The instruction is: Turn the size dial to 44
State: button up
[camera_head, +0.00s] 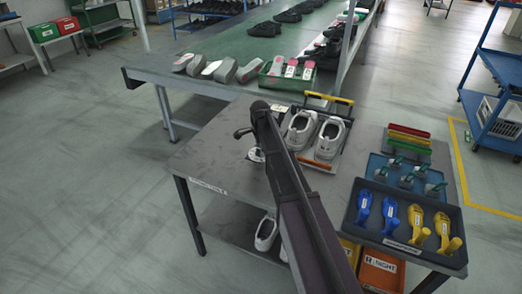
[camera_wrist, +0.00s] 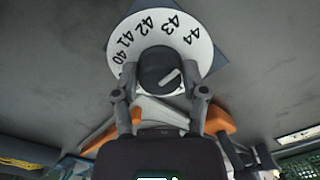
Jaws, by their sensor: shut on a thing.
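The size dial (camera_wrist: 121,42) is a white disc with black numbers 40 to 44 along its far edge in the wrist view. Its dark round knob (camera_wrist: 156,66) carries a white pointer mark, which slants up to the right, to the 44 side; the exact number it marks is hard to tell. My gripper (camera_wrist: 160,78) has one finger on each side of the knob and is shut on it. In the head view only a bit of the white dial (camera_head: 255,155) shows on the grey table (camera_head: 215,150), partly hidden by my arm.
A rack with two white-grey shoes (camera_head: 328,140) stands right of my arm. Trays with green-handled tools (camera_head: 407,176) and blue and yellow shoe forms (camera_head: 389,215) lie further right. A green conveyor (camera_head: 230,42) runs behind. The table's left part is clear.

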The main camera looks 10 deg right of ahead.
jog(key=shift+s+d, duration=0.2)
jog(key=shift+s, duration=0.05)
jog(key=o, duration=1.2)
jog(key=shift+c, duration=0.2)
jog(key=shift+w+a, duration=0.1)
jog(key=shift+w, duration=0.1)
